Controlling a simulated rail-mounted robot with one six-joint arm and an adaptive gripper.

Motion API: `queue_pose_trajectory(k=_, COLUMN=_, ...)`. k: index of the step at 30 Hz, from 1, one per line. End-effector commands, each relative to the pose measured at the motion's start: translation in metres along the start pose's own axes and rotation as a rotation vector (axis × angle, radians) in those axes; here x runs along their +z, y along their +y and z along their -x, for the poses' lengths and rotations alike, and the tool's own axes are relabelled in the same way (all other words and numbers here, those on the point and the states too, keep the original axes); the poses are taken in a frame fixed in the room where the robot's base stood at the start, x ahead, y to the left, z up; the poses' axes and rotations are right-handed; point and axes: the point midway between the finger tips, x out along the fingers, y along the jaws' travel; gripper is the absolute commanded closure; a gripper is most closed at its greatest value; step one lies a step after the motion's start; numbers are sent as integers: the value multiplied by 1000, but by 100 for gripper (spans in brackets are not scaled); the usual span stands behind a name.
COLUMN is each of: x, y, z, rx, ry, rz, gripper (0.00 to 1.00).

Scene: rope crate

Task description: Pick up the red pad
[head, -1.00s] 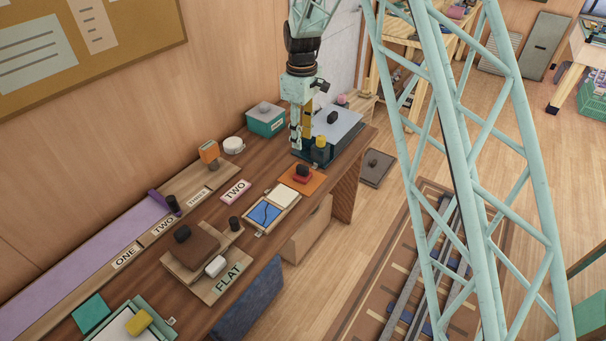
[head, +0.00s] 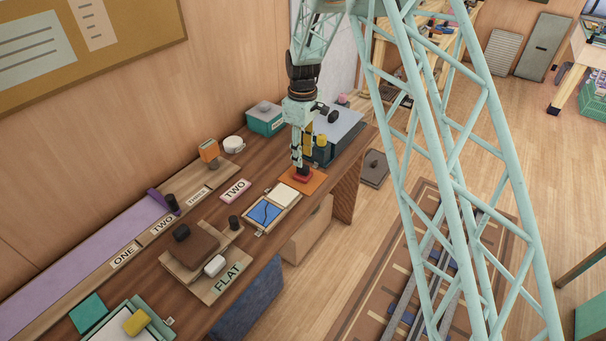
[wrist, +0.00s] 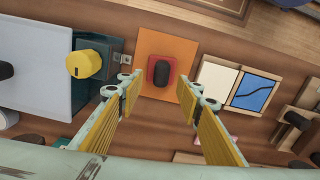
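The red pad (wrist: 154,84), with a black knob on top, lies on an orange square mat (wrist: 148,45) in the wrist view. In the head view the red pad (head: 302,180) shows low at the foot of my gripper (head: 300,168), and its knob is hidden. My gripper is pointed down over the pad. In the wrist view my gripper (wrist: 159,84) is open, one yellow-padded finger on each side of the pad and knob. Nothing is held. I cannot tell how far the fingertips are above the mat.
A box with a grey top (head: 342,126) and a yellow knob (head: 321,140) stand close behind the mat. A tray with a blue and a cream tile (head: 265,212) lies in front of it. The bench edge is near on the right.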

Motion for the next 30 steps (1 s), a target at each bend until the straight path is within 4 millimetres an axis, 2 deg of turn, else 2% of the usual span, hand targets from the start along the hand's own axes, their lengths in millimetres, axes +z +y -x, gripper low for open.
queue_pose_trajectory(k=14, x=1, y=-1, z=-6, rx=-1, ry=-1, rz=0, gripper=67)
queue_pose_trajectory(k=24, x=3, y=-3, z=-39, rx=-1, ry=-1, rz=0, gripper=67)
queue_pose_trajectory(k=30, x=3, y=-3, z=-52, rx=0, ry=0, rz=0, gripper=67)
